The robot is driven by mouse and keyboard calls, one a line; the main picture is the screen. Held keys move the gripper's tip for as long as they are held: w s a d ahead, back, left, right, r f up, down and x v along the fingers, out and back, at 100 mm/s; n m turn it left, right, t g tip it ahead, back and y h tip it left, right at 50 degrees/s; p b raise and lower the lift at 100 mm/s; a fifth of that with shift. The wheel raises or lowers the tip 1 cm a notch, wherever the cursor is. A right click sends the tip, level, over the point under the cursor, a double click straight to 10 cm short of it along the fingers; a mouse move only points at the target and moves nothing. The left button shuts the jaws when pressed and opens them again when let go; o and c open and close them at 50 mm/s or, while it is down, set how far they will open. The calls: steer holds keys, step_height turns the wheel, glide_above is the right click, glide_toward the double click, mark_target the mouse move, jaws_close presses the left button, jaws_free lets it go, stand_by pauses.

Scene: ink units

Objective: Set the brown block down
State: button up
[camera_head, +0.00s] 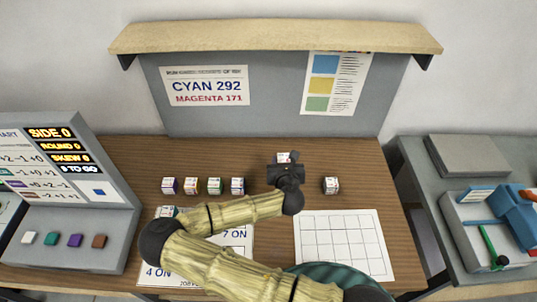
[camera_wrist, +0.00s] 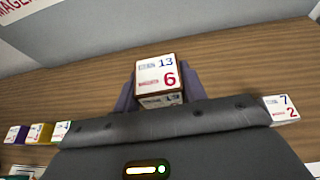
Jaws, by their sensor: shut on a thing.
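The brown block (camera_wrist: 156,76) has white labelled faces reading 13 and 6, with brown showing at its edges. In the wrist view it sits between the two fingers of my gripper (camera_wrist: 158,88), which is shut on it. In the head view my gripper (camera_head: 286,172) is over the back middle of the wooden table, and the block (camera_head: 283,157) shows just behind it, partly hidden. I cannot tell whether the block touches the table.
Several similar labelled blocks (camera_head: 214,186) stand in a row left of my gripper; one block (camera_head: 331,185) stands to its right. A white grid sheet (camera_head: 342,240) lies empty at front right. My arm covers part of a printed sheet (camera_head: 240,236). A grey panel (camera_head: 280,100) stands behind.

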steer(key=s+d+r+p, duration=0.1)
steer(key=d+r+p, duration=0.2)
steer(key=d+p, duration=0.4)
steer(key=shift+s+d+r, duration=0.25)
steer(key=shift+d, duration=0.35)
steer(key=shift+d, duration=0.1)
